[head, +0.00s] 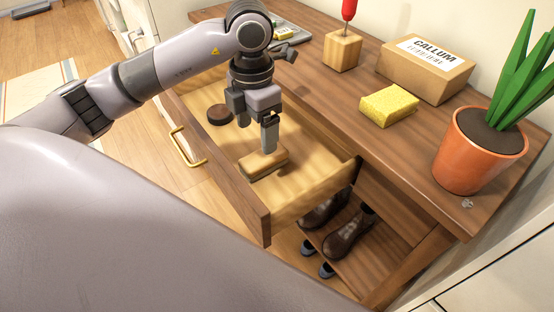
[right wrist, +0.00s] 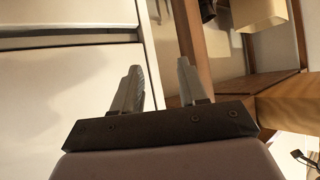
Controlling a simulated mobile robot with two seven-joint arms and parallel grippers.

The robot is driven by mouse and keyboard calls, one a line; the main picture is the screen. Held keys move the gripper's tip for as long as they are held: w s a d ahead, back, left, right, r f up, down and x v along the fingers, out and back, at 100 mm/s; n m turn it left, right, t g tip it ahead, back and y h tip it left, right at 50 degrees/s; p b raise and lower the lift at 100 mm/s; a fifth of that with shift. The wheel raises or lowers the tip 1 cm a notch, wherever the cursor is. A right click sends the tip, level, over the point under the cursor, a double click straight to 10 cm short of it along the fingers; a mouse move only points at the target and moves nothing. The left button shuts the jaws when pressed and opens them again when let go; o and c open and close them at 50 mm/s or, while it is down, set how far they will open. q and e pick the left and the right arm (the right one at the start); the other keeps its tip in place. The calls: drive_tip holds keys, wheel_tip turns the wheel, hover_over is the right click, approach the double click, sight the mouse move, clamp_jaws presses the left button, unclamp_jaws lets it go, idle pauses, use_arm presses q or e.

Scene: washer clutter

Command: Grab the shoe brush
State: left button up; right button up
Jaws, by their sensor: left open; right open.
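The shoe brush (head: 262,164) appears as a wooden block with darker bristles beneath it, lying in the open drawer (head: 312,190). My left gripper (head: 269,142) points down right above the brush, its fingers at or just over the top of the block. Whether they touch it I cannot tell. The brush does not show in that view.
A dark round tin (head: 220,114) lies in the drawer's far left part. On the cabinet top are a yellow sponge (head: 389,105), a cardboard box (head: 425,72), a wooden block (head: 342,51) with a red-handled tool, and a potted plant (head: 481,150). Shoes (head: 349,233) stand on the shelf below.

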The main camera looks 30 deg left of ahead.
sight(264, 157)
use_arm(q)
drive_tip(key=shift+w+f+b, duration=0.3)
drive_tip(key=shift+f, duration=0.5)
drive_tip(key=f, duration=0.2)
drive_tip(key=f+b, duration=0.1)
drive_tip(key=f, duration=0.1)
drive_tip(key=d+f, duration=0.1)
drive_tip(key=f, duration=0.1)
drive_tip(key=shift+f, duration=0.35)
drive_tip(key=shift+r, duration=0.1)
drive_tip(key=c, duration=1.1)
